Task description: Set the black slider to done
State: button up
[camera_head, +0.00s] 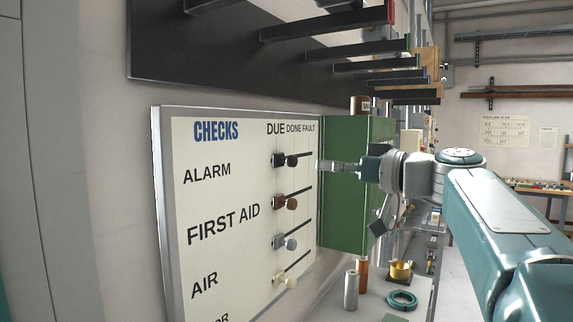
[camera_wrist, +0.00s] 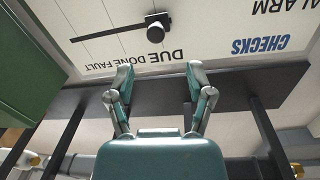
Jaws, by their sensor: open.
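The white CHECKS board (camera_head: 230,210) hangs on the wall with columns DUE, DONE and FAULT. The black slider (camera_head: 285,160) sits in the ALARM row at the DUE end of its slot. It shows in the wrist view (camera_wrist: 155,29), where the board appears upside down and the slot runs left from the knob towards FAULT. My gripper (camera_head: 322,166) is to the right of the black slider in the head view, apart from it. In the wrist view my gripper (camera_wrist: 158,75) has its two fingers spread, with nothing between them and the knob ahead of them.
Brown (camera_head: 287,202), grey (camera_head: 287,242) and cream (camera_head: 287,281) sliders stand below at the left of their slots. A green cabinet (camera_head: 345,190) stands out right of the board. Dark shelf arms (camera_head: 330,22) project above. A bench below holds a green coil (camera_head: 402,300).

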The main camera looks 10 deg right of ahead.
aim_at(296, 163)
jog(key=x, duration=0.8)
jog(key=shift+w+d+f, duration=0.1)
jog(key=shift+w+d, duration=0.2)
jog(key=shift+d, duration=0.05)
jog(key=shift+w+a, duration=0.25)
jog(key=shift+a, duration=0.3)
jog(key=shift+d, duration=0.2)
grip_shut()
